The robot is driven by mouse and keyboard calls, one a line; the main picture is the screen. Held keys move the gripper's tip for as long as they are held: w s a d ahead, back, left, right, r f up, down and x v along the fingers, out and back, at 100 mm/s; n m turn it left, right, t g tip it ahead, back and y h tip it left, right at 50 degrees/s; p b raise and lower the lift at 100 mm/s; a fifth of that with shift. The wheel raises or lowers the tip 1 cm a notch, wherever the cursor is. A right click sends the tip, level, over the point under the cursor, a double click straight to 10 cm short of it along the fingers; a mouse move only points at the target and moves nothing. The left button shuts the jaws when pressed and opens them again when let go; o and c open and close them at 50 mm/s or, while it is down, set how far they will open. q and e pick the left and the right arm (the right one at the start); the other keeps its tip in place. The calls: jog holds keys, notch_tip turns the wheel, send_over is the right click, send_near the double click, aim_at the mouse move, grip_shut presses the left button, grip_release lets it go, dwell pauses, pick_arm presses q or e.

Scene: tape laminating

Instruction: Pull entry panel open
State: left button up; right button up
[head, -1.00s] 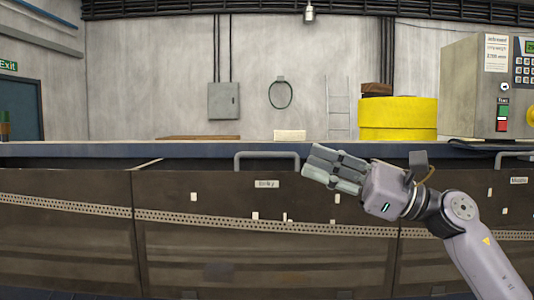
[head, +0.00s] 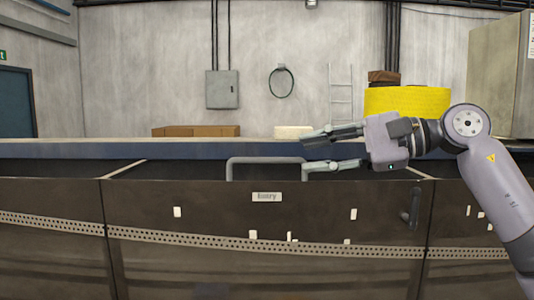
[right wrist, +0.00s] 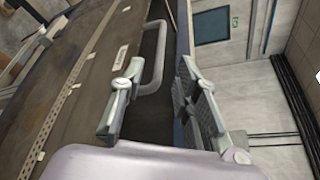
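The entry panel (head: 330,222) is a dark brown front panel with a white "Entry" label (head: 266,197). A grey bar handle (head: 262,160) stands up at its top edge, and a dark gap shows between this edge and the blue counter edge. My right gripper (head: 306,152) is open, its fingers pointing left, one above the other, at the handle's right end. In the right wrist view the handle (right wrist: 159,60) shows between the spread fingers (right wrist: 162,75). They do not visibly close on it; contact cannot be told. My left gripper is out of view.
The blue-edged counter (head: 120,150) runs behind the handle. On it are a pale block (head: 293,132), brown boxes (head: 203,131), a yellow roll (head: 407,101) and a grey machine cabinet (head: 499,75). A perforated strip (head: 200,236) crosses the panels.

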aim_at(273, 159)
jog(key=p+x, duration=0.1)
jog(key=x, duration=0.4)
jog(key=shift+w+a+p, duration=0.15)
jog(key=shift+a+p, duration=0.2)
jog(key=p+x, duration=0.1)
jog(key=x, duration=0.2)
jog(key=shift+a, duration=0.15)
jog(key=shift+w+a+f, duration=0.2)
jog(key=shift+a, duration=0.1)
jog(key=shift+s, duration=0.1)
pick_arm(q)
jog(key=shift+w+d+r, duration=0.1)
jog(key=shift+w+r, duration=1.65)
pick_arm(e)
grip_shut()
